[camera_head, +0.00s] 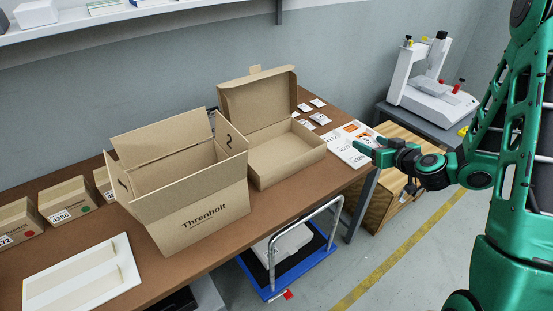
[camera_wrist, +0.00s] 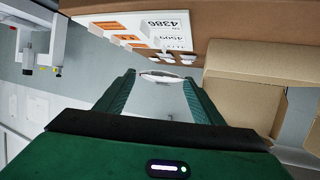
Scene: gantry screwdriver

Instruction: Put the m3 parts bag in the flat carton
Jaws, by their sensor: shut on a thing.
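The flat carton (camera_head: 310,152) stands open on the brown table, its lid raised at the back. Its cardboard also shows at the right of the wrist view (camera_wrist: 240,92). My gripper (camera_head: 362,149) is to the right of the carton, over the table's right end. In the wrist view, my gripper (camera_wrist: 160,78) is shut on a thin white parts bag (camera_wrist: 158,75) between its fingertips. The bag's label cannot be read, and in the head view I cannot make the bag out. Several small white parts bags (camera_head: 319,118) lie on the table behind the carton's right side.
A larger open Threnholt box (camera_head: 205,215) stands left of the flat carton. A numbered white sheet (camera_head: 345,155) lies at the table's right end. Small labelled cartons (camera_head: 65,199) and a white tray (camera_head: 82,278) are at left. A blue cart (camera_head: 285,270) stands by the table's front.

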